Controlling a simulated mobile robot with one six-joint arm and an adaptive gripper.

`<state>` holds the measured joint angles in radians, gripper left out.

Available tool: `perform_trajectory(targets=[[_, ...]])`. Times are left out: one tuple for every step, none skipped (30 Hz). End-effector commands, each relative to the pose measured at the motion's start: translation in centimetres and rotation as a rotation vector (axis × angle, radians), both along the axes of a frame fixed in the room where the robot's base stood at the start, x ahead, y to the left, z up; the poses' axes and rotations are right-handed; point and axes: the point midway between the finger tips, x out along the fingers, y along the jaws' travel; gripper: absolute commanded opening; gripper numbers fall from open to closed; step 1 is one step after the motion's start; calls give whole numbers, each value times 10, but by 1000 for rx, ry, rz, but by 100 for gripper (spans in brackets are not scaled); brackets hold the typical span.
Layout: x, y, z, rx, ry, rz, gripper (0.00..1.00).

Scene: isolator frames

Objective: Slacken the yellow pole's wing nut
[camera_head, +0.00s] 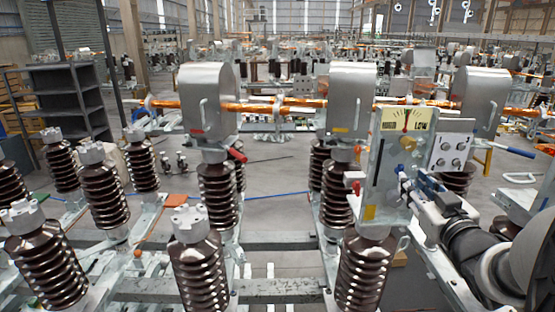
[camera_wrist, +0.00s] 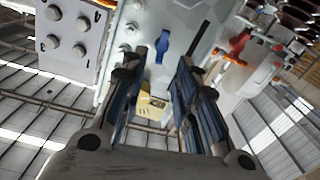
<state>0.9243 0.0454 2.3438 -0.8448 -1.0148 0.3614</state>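A yellow wing nut (camera_head: 407,143) sits on the upright grey panel (camera_head: 382,165), just under a HIGH/LOW gauge (camera_head: 405,119). My gripper (camera_head: 404,182) is in front of the panel, a little below the yellow nut. In the wrist view, which looks upside down, the two blue-padded fingers of my gripper (camera_wrist: 160,62) are apart with nothing visibly held between them. A blue wing nut (camera_wrist: 162,47) shows on the panel beyond the fingertips. I cannot make out the yellow nut there; a yellow patch (camera_wrist: 150,107) shows between the fingers.
A grey box with several round knobs (camera_head: 451,151) is beside the panel, at its right; it also shows in the wrist view (camera_wrist: 70,35). Brown ribbed insulators (camera_head: 199,272) and metal beams (camera_head: 240,290) surround the panel. Grey floor is open behind.

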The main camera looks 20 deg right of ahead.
Motion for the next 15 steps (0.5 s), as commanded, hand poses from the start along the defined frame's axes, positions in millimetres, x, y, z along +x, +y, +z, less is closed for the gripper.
perform_trajectory(targets=[[12,-1,0,2,0,4,28],[17,-3,0,2,1,5,28],[25,-5,0,1,1,3,28],[30,-6,0,1,1,4,28],[34,-7,0,1,0,4,28],[40,-9,0,2,0,2,28],[43,-10,0,2,0,2,28],[47,-11,1,1,0,2,28],[51,-12,0,1,1,2,28],[53,-12,0,1,1,1,28],[55,-13,0,1,0,1,28],[57,-14,1,0,0,0,28],[58,-14,1,0,-1,0,28],[59,-14,0,0,-1,0,28],[59,-14,0,0,0,0,28]])
